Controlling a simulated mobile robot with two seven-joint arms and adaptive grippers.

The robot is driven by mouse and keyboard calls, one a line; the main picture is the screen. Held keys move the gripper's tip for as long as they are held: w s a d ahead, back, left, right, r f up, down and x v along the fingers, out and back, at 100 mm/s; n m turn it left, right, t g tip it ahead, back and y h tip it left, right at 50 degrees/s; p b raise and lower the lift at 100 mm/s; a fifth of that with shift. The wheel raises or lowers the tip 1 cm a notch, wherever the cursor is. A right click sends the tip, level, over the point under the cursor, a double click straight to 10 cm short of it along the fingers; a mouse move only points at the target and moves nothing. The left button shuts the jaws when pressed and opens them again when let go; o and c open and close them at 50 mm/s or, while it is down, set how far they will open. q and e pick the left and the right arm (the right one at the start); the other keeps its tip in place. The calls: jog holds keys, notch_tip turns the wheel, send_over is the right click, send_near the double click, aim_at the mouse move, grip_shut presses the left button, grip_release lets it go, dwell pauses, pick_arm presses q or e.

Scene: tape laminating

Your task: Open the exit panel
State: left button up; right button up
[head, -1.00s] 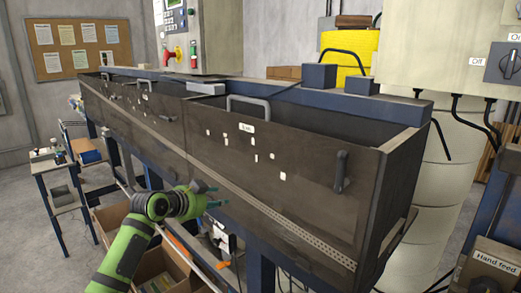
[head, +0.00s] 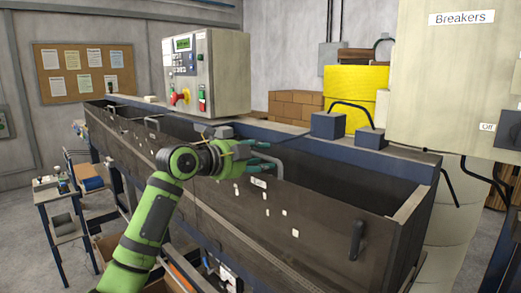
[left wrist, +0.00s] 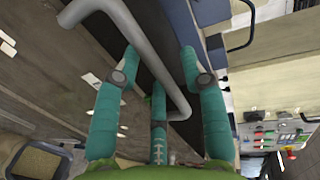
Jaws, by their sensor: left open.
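The exit panel (head: 315,213) is the dark brown front panel at the near right end of the long machine in the head view. It stands upright, with a small white label (head: 258,183) below its grey bar handle (head: 279,168). My left gripper (head: 268,157) is at that handle, with its teal fingers open. In the left wrist view, the grey handle bar (left wrist: 145,46) runs slantwise between the spread fingers of the gripper (left wrist: 160,55). I cannot tell whether any finger touches the bar. My right gripper is not in view.
A dark upright grip (head: 357,240) sticks out at the panel's right side. A control box (head: 222,75) with a red button stands behind the machine. Blue blocks (head: 328,125) sit on the rear beam. A breaker cabinet (head: 440,80) is at right, a small side table (head: 62,190) at left.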

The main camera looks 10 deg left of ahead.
pick_arm(q)
jog(key=shift+w+f, duration=0.1)
grip_shut()
